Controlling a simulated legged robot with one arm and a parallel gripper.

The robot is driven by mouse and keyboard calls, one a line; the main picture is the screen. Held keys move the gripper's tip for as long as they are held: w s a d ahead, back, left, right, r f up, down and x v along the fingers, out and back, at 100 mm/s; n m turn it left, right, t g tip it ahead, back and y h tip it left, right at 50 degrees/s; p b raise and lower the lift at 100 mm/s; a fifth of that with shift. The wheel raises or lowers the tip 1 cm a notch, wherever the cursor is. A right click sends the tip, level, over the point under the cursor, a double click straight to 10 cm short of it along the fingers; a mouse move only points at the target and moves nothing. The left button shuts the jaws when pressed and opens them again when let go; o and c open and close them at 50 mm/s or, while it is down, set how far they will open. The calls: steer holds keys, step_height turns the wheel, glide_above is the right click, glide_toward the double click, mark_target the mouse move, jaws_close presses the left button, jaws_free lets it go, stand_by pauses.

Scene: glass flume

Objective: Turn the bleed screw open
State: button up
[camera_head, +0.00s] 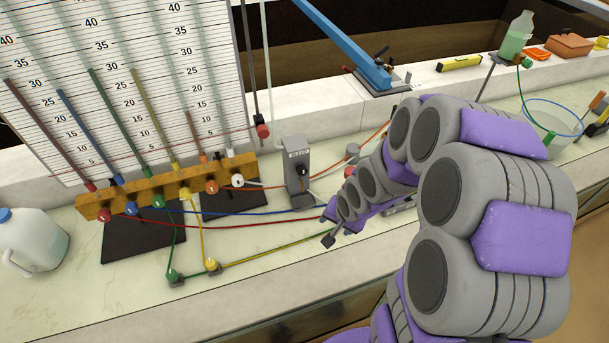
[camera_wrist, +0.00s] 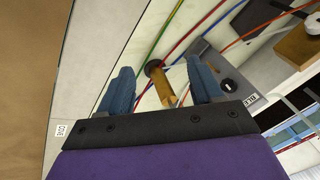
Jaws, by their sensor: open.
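The bleed block is a grey upright box (camera_head: 297,185) on the bench, with a label reading like "BLEED" and a dark round screw (camera_head: 302,171) on its face. In the wrist view the block (camera_wrist: 207,65) is right of my fingers, its label partly cut off and turned over. The screw (camera_wrist: 228,86) shows there as a dark disc with a pale mark. My gripper (camera_wrist: 160,75) is open, its two blue fingers apart. A brownish stick-like piece with a dark round end (camera_wrist: 164,88) shows between them; contact cannot be told. In the head view my gripper (camera_head: 333,236) is right of and below the block.
Coloured tubes (camera_head: 235,220) run across the bench around the block. A wooden manifold (camera_head: 165,186) with several coloured fittings stands left, before a scale board (camera_head: 120,80). A white jug (camera_head: 32,240) is at far left. The bench's front strip is mostly clear.

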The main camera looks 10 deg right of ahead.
steer(key=w+a+f+m+t+y, duration=0.2)
steer(key=w+f+m, duration=0.1)
steer(key=w+f, duration=0.15)
steer(key=m+t+b, duration=0.3)
steer(key=m+t, duration=0.9)
steer(key=m, duration=1)
glide_toward(303, 173)
steer(key=w+b, duration=0.1)
steer(key=w, duration=0.2)
steer(key=w+a+b, duration=0.1)
steer(key=w, duration=0.1)
steer(key=w+b, duration=0.1)
steer(key=w, duration=0.2)
steer(key=shift+w+a+f, duration=0.1)
steer(key=shift+w+a, duration=0.1)
steer(key=shift+w, duration=0.15)
steer(key=shift+c, duration=0.3)
